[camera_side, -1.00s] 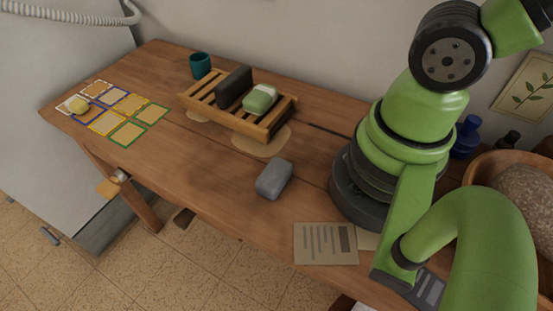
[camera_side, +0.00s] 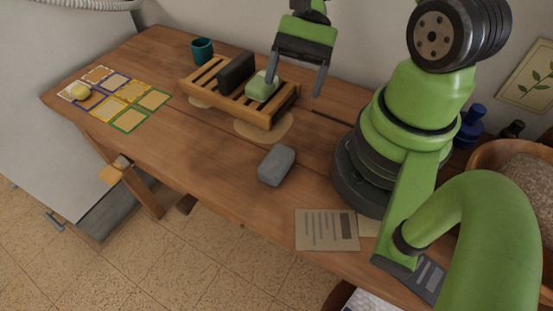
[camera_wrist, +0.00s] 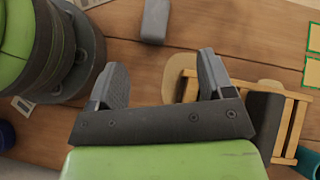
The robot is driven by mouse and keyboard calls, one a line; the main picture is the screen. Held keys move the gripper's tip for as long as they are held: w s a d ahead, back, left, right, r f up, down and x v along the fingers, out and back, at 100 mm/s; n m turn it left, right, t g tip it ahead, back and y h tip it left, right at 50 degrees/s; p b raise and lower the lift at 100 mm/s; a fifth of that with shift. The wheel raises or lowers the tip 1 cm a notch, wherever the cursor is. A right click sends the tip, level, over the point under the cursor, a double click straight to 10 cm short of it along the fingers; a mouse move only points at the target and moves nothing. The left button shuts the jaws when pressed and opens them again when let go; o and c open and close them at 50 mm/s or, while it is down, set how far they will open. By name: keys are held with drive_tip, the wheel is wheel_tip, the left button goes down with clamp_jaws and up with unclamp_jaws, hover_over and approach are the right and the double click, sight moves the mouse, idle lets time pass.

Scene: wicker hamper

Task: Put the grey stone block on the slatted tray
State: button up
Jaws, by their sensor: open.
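The grey stone block (camera_side: 277,165) lies alone on the wooden table, in front of the tray and left of my arm's base. In the wrist view it shows at the top (camera_wrist: 155,20). The slatted tray (camera_side: 198,96) is wooden and stands behind the block; part of it shows at the right of the wrist view (camera_wrist: 187,90). It holds a dark block (camera_side: 236,73) and a green and white bar (camera_side: 262,86). My gripper (camera_side: 297,90) is open and empty, above the table near the tray's right end. One finger overlaps the green bar in the side view; touching cannot be told.
A teal cup (camera_side: 202,50) stands behind the tray. Coloured card squares (camera_side: 110,105) lie at the left, with a yellow lump (camera_side: 80,91) on one. A printed sheet (camera_side: 326,230) lies near the front edge. The table around the grey block is clear.

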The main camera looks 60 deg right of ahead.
sight(279, 155)
drive_tip(key=f+m+y, duration=0.1)
drive_tip(key=s+f+m+y, duration=0.1)
drive_tip(key=f, duration=0.1)
drive_tip(key=s+f+m+t+y, duration=0.1)
drive_tip(key=f, duration=0.1)
drive_tip(key=shift+a+f, duration=0.25)
drive_tip(key=shift+a, duration=0.1)
drive_tip(key=shift+s+a+f+m+t+y, duration=0.15)
drive_tip(key=shift+a+f+m+t+y, duration=0.15)
drive_tip(key=shift+f+m, duration=0.2)
drive_tip(key=x, duration=0.9)
drive_tip(key=shift+a+r, duration=0.1)
drive_tip(key=shift+a, duration=0.3)
drive_tip(key=shift+c, duration=0.4)
drive_tip(key=c, duration=1.1)
